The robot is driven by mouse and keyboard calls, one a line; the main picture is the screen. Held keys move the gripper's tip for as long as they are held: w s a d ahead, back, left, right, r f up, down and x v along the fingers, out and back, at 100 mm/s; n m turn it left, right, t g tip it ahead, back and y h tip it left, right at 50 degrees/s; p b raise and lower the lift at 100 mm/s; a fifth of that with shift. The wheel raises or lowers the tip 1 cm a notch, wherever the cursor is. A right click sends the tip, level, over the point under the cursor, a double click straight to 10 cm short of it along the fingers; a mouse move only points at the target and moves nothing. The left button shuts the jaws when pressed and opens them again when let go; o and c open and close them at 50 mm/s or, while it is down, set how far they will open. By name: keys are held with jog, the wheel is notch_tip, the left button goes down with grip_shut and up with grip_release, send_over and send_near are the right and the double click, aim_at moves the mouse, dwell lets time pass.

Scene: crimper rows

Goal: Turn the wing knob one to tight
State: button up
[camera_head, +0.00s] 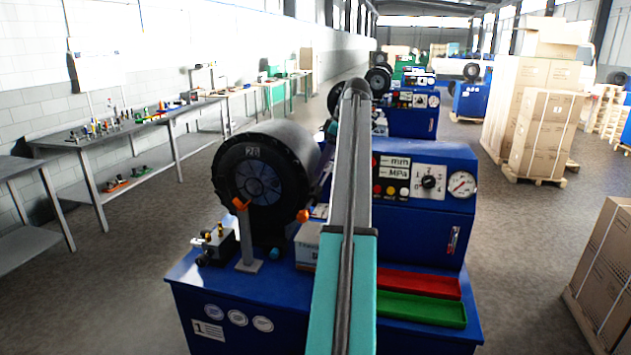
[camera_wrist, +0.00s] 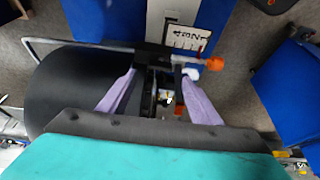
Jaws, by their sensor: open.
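Two orange knobs show in the head view on the near blue crimper. One orange knob (camera_head: 240,204) is at the top of a grey post before the black drum, and another orange knob (camera_head: 303,215) is at the drum's lower right. I cannot tell which is wing knob one. In the wrist view an orange knob (camera_wrist: 215,63) is just beyond and right of my gripper (camera_wrist: 158,78), apart from it. My gripper's two purple fingers are spread, with a dark bar at their tips.
The near crimper has a black drum (camera_head: 262,180), a control panel with a dial (camera_head: 428,182) and a gauge (camera_head: 462,184), and a red tray (camera_head: 418,283) and green tray (camera_head: 422,309). More crimpers stand behind. A workbench (camera_head: 130,125) is left; cartons (camera_head: 545,125) stand right.

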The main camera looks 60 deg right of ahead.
aim_at(314, 183)
jog(key=shift+p+x, duration=0.8)
jog(key=shift+x, duration=2.45)
jog(key=c, duration=1)
